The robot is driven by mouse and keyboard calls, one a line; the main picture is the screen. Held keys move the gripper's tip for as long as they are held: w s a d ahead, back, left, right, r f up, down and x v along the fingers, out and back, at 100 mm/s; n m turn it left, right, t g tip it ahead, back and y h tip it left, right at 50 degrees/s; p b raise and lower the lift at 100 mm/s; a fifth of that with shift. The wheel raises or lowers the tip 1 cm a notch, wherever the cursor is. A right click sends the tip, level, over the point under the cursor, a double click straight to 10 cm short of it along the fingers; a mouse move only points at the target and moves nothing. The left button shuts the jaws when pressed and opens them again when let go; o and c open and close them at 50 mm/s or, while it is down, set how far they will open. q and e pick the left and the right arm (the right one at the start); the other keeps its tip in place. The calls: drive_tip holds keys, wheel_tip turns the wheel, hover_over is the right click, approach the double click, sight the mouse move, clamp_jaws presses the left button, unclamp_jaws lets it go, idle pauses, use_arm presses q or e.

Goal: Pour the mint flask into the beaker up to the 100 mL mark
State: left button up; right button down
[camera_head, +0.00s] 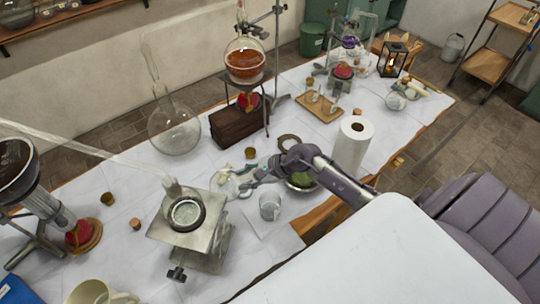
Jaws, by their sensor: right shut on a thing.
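My right gripper (250,181) reaches in from the right, low over the middle of the table. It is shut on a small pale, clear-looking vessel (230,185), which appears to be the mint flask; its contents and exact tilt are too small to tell. A clear glass beaker (270,206) stands on the white table just in front of the gripper, to the right of the held vessel. The beaker's marks and liquid level cannot be read. My left gripper is not in view.
A metal stand (190,238) with a round dish is left of the beaker. A bowl with green stuff (301,180) and a paper roll (352,147) are to the right. A large round flask (174,130) and a wooden block (235,125) stand behind. Small corks lie about.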

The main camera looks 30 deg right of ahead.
drive_tip(key=shift+w+r+g+h+p, duration=0.15)
drive_tip(key=shift+r+g+h+p, duration=0.25)
drive_tip(key=shift+p, duration=0.6)
drive_tip(key=shift+f+g+h, duration=0.2)
drive_tip(key=shift+g+h, duration=0.5)
drive_tip(key=shift+h, duration=0.1)
drive_tip(key=g+h, duration=0.2)
drive_tip(key=shift+w+a+r+g+h, duration=0.1)
drive_tip(key=shift+a+g+h, duration=0.05)
drive_tip(key=shift+g+h, duration=0.2)
drive_tip(key=shift+w+a+r+g+h, duration=0.15)
drive_tip(key=shift+w+a+g+h, duration=0.15)
drive_tip(key=shift+g+h, duration=0.2)
drive_tip(key=shift+w+a+g+h, duration=0.15)
drive_tip(key=shift+a+g+h, duration=0.1)
drive_tip(key=shift+g+h, duration=0.35)
drive_tip(key=shift+d, duration=0.1)
drive_tip(key=shift+r, duration=0.15)
